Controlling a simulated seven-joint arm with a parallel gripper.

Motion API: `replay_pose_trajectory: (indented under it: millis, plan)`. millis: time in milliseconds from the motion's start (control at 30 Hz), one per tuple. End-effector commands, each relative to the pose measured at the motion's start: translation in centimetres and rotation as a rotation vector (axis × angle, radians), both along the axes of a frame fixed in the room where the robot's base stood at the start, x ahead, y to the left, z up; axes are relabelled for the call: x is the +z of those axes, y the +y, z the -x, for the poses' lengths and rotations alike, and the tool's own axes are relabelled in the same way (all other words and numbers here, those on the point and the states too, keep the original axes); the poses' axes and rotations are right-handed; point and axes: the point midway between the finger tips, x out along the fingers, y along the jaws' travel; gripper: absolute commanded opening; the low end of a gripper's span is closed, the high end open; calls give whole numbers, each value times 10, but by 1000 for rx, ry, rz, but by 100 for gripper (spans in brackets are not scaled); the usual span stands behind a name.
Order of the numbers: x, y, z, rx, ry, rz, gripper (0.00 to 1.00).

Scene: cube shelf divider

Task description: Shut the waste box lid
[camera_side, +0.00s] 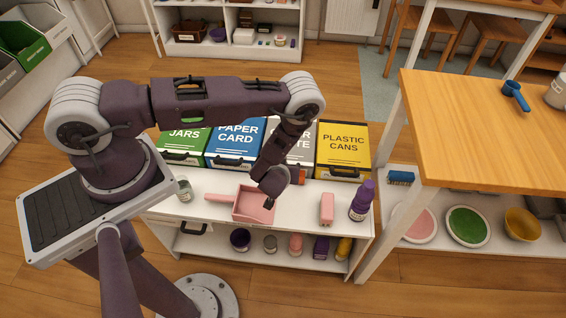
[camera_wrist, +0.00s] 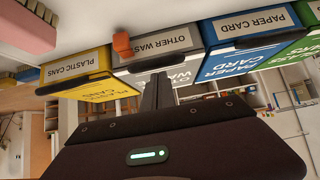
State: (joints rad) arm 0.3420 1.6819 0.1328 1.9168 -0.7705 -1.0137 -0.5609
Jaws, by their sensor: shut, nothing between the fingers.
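The grey and white waste box (camera_side: 304,150) stands between the blue paper card box and the yellow plastic cans box, partly hidden behind my arm. In the wrist view its label (camera_wrist: 165,48) shows, with its lid (camera_wrist: 188,74) beyond it. The lid looks about level with its neighbours, but I cannot tell whether it is fully shut. A small orange piece (camera_wrist: 122,45) is at the label's left edge; it also shows in the side view (camera_side: 301,176). My gripper (camera_side: 269,204) is shut and empty, pointing down in front of the boxes above the pink dustpan. Its fingers (camera_wrist: 158,92) overlap the lid in the wrist view.
The paper card box (camera_side: 232,140) and plastic cans box (camera_side: 343,145) flank the waste box closely. The pink dustpan (camera_side: 246,213), a pink block (camera_side: 327,208), a purple bottle (camera_side: 362,203) and a cup (camera_side: 184,191) stand on the white top in front.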

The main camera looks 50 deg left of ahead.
Motion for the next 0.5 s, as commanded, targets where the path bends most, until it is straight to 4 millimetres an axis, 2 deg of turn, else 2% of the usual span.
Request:
replay_pose_trajectory:
  millis: [200, 300, 500]
  plan:
    - [38, -10, 9, -3, 1, 0, 0]
    - [17, -30, 29, -7, 4, -1, 0]
    - [-6, -57, 57, -4, 0, 0, 0]
